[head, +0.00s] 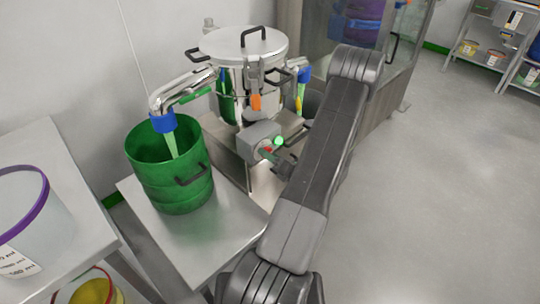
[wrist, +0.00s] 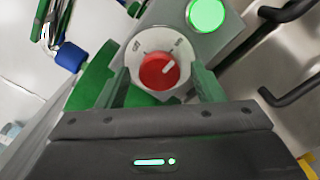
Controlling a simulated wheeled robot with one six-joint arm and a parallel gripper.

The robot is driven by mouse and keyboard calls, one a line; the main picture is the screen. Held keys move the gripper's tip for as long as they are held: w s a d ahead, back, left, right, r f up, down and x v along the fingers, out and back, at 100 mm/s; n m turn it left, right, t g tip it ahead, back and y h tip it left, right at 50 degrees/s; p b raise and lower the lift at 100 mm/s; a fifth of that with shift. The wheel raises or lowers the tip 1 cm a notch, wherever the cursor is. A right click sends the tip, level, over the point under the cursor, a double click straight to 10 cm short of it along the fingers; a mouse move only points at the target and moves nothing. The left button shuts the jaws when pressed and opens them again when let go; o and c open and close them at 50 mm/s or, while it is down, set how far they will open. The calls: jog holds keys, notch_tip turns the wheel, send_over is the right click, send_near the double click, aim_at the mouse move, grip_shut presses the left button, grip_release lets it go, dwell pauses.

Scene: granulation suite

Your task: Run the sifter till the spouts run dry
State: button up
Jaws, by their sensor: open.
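The steel sifter (head: 240,48) stands at the back with its lid on. Its left spout (head: 180,92) ends in a blue sleeve, and a pale green stream (head: 172,144) falls from it into a green drum (head: 165,185). The right spout's blue sleeve (head: 304,73) has a yellowish stream (head: 300,97) below it. The control box (head: 258,136) has a lit green lamp (head: 278,141), also in the wrist view (wrist: 207,14). My gripper (wrist: 160,80) is open, its green fingers either side of the red knob (wrist: 155,72); contact cannot be told.
A grey table (head: 45,165) with a purple-rimmed tub (head: 22,215) is at the left. A glass-fronted cabinet (head: 395,55) stands behind my arm, and shelves (head: 485,40) with tubs are at the far right. The floor at right is clear.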

jog(key=v, duration=1.3)
jog(key=shift+d, duration=0.1)
dwell(4.1)
